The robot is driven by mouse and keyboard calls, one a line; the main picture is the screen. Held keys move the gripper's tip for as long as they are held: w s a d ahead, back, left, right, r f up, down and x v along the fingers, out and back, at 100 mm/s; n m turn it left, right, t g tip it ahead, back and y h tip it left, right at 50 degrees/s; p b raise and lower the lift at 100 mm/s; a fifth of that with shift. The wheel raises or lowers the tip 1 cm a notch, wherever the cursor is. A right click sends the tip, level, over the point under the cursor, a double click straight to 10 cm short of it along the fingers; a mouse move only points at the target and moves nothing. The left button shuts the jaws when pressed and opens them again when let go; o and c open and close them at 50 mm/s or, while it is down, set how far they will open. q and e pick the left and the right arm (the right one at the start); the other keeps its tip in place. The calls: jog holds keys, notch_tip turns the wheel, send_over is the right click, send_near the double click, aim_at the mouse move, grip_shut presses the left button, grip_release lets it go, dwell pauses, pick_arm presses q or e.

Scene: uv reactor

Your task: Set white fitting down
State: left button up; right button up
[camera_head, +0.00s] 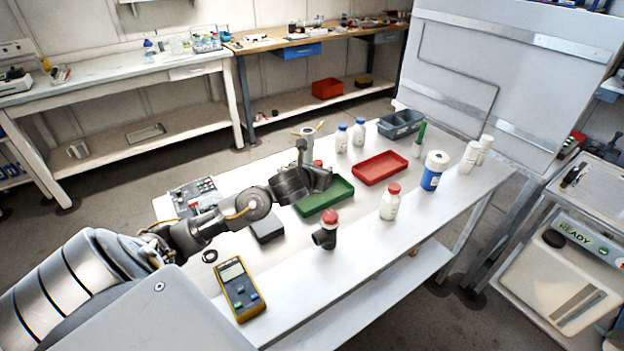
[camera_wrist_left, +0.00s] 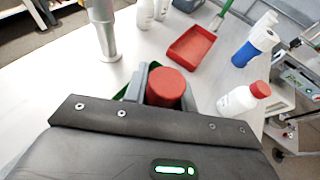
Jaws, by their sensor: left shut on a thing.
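My left gripper (camera_head: 318,179) is over the far end of the green tray (camera_head: 338,200). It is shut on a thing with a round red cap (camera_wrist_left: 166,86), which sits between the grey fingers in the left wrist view. I take this to be the white fitting; its body below the cap is hidden, so I cannot tell whether it touches the tray. The red cap also shows just past the gripper in the head view (camera_head: 318,164). My right gripper is in neither view.
A dark fitting with a red cap (camera_head: 325,236) stands near the front edge. A metal post (camera_head: 305,148) stands close behind the gripper. A red tray (camera_head: 380,168), a red-capped white bottle (camera_head: 390,203) and a blue-and-white container (camera_head: 433,171) are to the right. A yellow meter (camera_head: 240,290) lies front left.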

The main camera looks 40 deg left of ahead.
pick_arm(q)
jog(key=a+f, duration=0.2)
jog(key=f, duration=0.1)
jog(key=a+f, duration=0.1)
jog(key=shift+w+a+f+p, duration=0.2)
jog(key=shift+w+f+p, duration=0.1)
jog(key=shift+f+p, duration=0.1)
notch_tip(320, 180, down, 4)
jog(key=shift+a+r, duration=0.15)
jog(key=shift+r, duration=0.1)
jog(key=shift+f, duration=0.15)
jog(key=o, duration=1)
